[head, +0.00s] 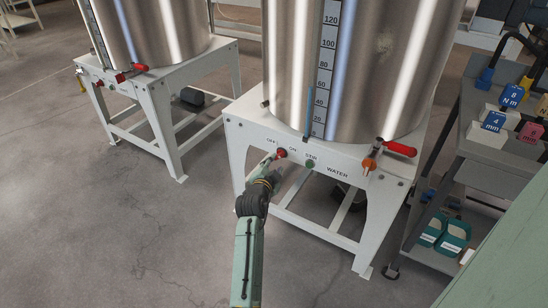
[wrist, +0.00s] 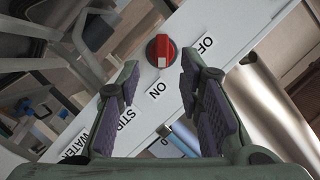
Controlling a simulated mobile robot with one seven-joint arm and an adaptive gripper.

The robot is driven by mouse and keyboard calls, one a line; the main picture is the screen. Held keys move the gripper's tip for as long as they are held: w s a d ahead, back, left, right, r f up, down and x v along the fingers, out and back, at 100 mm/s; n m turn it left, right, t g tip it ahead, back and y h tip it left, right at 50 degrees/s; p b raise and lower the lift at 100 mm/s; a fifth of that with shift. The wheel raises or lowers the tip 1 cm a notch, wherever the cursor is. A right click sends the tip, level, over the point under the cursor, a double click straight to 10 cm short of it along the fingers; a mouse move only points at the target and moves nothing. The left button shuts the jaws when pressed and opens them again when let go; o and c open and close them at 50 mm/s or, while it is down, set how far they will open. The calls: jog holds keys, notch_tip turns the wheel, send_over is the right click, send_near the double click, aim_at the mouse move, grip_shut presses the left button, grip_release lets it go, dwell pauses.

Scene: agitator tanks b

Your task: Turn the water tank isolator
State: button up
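The water tank (head: 370,50) is a large steel cylinder with a level scale, standing on a white frame labelled OFF, ON, STIR and WATER. Its isolator is a red rotary knob (head: 281,153) on the frame's front panel. In the wrist view the knob (wrist: 160,50) shows a red grip on a dark round base, standing about upright in the picture, near the OFF and ON labels. Which setting it marks is not certain. My gripper (head: 272,177) is open and empty, just in front of the knob. In the wrist view its fingers (wrist: 159,68) are spread, with the knob ahead between them.
A green button (head: 310,164) and a red-handled valve (head: 399,148) sit right of the knob. A second tank (head: 160,30) on a similar stand is at the left. A grey cart (head: 470,150) with labelled tools stands at the right. The floor at left is clear.

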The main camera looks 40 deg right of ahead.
aim_at(278, 158)
jog(key=shift+x, duration=3.1)
jog(key=shift+c, duration=0.5)
grip_shut()
